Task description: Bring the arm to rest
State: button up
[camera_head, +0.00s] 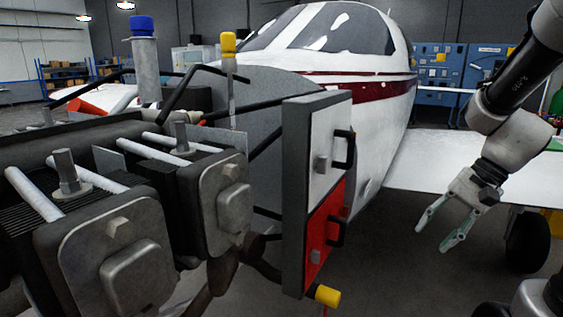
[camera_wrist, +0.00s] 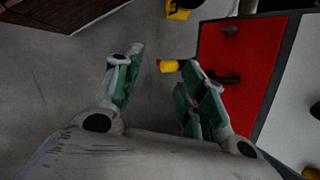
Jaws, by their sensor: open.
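My gripper (camera_head: 445,236) hangs at the right of the head view, fingers pointing down and to the left. Its two fingers with green pads are spread apart, with nothing between them. In the wrist view my gripper (camera_wrist: 160,88) is also open and empty, above the grey floor. My arm comes in from the upper right of the head view, bent at the wrist. The gripper is apart from the red and white panel, with a clear gap between them in the head view.
The panel's red part (camera_head: 323,235) and white part (camera_head: 328,145) carry dark handles. Grey engine blocks (camera_head: 120,250) fill the left. A yellow cap (camera_head: 327,295) sticks out below the panel. A white aircraft (camera_head: 385,110) stands behind, its wing (camera_head: 440,168) behind my gripper. Floor between panel and gripper is free.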

jog(key=s+d+r+n+t+h, duration=0.3)
jog(key=s+r+n+t+h, duration=0.1)
jog(key=s+r+n, duration=0.4)
jog(key=shift+d+n+h, duration=0.25)
jog(key=shift+n+h, duration=0.05)
jog(key=shift+h, duration=0.6)
jog(key=shift+s+r, duration=0.1)
jog(key=shift+s, duration=0.05)
